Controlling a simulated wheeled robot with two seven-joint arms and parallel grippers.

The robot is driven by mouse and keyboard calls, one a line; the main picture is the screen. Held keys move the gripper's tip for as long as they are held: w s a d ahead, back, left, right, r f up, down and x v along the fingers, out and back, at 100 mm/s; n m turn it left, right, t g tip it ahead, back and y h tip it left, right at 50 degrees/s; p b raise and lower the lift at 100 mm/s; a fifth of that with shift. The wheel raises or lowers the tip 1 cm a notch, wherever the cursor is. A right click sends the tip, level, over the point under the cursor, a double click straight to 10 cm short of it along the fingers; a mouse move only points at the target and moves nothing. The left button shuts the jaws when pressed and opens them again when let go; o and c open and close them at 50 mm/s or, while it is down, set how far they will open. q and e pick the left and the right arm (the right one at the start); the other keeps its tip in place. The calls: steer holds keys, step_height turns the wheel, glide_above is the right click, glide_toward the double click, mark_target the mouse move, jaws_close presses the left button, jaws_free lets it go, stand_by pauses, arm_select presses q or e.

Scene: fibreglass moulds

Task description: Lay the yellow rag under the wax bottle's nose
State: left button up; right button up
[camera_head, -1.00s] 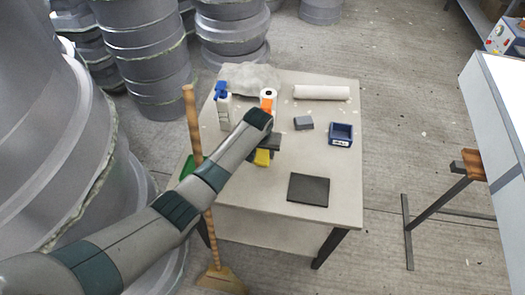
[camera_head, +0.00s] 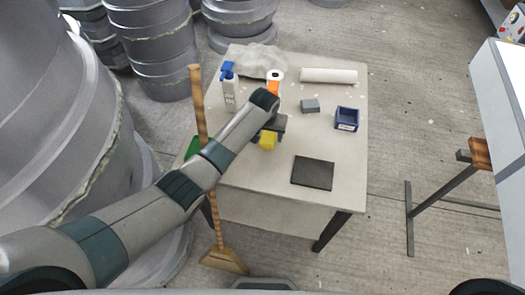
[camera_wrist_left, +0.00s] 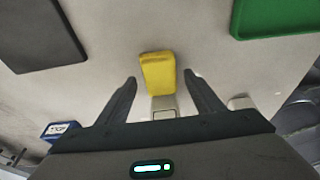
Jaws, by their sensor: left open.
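The yellow rag (camera_head: 267,141) lies on the table, partly hidden by my left gripper (camera_head: 275,127) in the head view. In the left wrist view the rag (camera_wrist_left: 157,70) is a yellow folded-looking piece between the tips of my left gripper (camera_wrist_left: 160,82). Both fingers are apart, with gaps beside the rag. A white bottle with a blue spray head (camera_head: 229,86) stands at the table's back left. A white and orange item (camera_head: 274,80) stands right of it, partly behind my arm. I cannot tell which is the wax bottle. My right gripper is out of view.
The table (camera_head: 335,190) also holds a dark flat plate (camera_head: 313,172), a grey block (camera_head: 309,106), a blue box (camera_head: 346,118), a white roll (camera_head: 328,75) and a crumpled grey cloth (camera_head: 258,60). A green flat thing (camera_wrist_left: 275,16) lies near the left edge. A broom (camera_head: 201,110) leans there.

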arm_select(q)
steer(key=shift+s+r+b, duration=0.1)
steer(key=shift+r+b, duration=0.25)
steer(key=shift+r, duration=0.05)
steer(key=s, duration=0.4)
steer(key=s+a+b, duration=0.1)
steer(key=s, duration=0.3)
steer(key=s+a, duration=0.1)
steer(key=s, duration=0.2)
steer(key=shift+s+a+b, duration=0.2)
steer(key=shift+s+b, duration=0.1)
steer(key=shift+s, duration=0.1)
stand_by(0.9)
